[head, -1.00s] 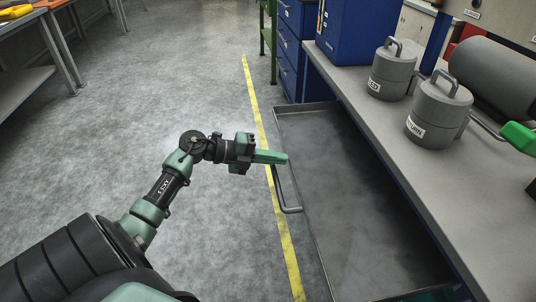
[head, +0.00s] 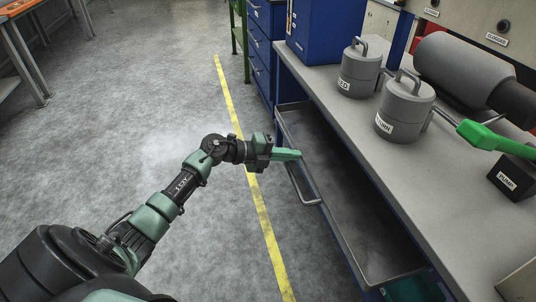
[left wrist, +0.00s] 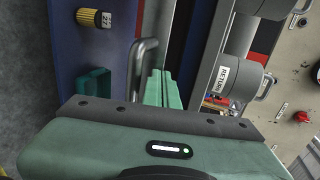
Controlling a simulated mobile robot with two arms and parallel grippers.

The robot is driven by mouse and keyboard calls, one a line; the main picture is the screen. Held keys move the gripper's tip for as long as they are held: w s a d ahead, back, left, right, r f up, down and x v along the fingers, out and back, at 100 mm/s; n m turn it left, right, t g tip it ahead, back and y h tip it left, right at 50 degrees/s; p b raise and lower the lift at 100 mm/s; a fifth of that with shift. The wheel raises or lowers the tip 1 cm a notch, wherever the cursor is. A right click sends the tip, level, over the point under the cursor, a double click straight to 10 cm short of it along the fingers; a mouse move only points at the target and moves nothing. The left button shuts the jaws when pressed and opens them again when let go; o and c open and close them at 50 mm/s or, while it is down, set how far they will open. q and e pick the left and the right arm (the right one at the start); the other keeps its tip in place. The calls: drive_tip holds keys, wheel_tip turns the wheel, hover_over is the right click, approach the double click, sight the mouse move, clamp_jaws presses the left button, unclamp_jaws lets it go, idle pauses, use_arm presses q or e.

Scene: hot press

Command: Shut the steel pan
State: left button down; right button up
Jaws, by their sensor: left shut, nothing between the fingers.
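The steel pan (head: 345,215) is a long, shallow grey tray under the bench, standing partly out over the floor. Its bar handle (head: 303,188) is on the long side facing the aisle and also shows in the left wrist view (left wrist: 142,68). My left gripper (head: 298,155) is shut and empty, with its green fingertips at the pan's aisle-side rim, beyond the handle. Whether they touch the rim is hard to tell. The shut fingers (left wrist: 163,88) point ahead beside the handle in the wrist view. My right gripper is not in view.
The grey bench (head: 430,180) runs above the pan, carrying two lidded canisters (head: 404,108) and a green-handled lever (head: 490,136). Blue drawers (head: 262,50) stand beyond the pan's far end.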

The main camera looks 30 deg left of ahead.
use_arm(q)
approach(342, 155)
drive_tip(key=shift+w+d+r+p, duration=0.3)
drive_tip(key=shift+w+d+r, duration=0.15)
drive_tip(key=shift+w+r, duration=0.3)
drive_tip(key=w+d, duration=0.2)
drive_tip(key=w, duration=0.1)
drive_tip(key=w+d+b, duration=0.1)
drive_tip(key=w+d, duration=0.2)
drive_tip(key=shift+d+f, duration=0.1)
drive_tip(key=shift+d, duration=0.1)
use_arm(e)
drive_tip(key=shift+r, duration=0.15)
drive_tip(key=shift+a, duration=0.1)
use_arm(q)
drive_tip(key=shift+r, duration=0.25)
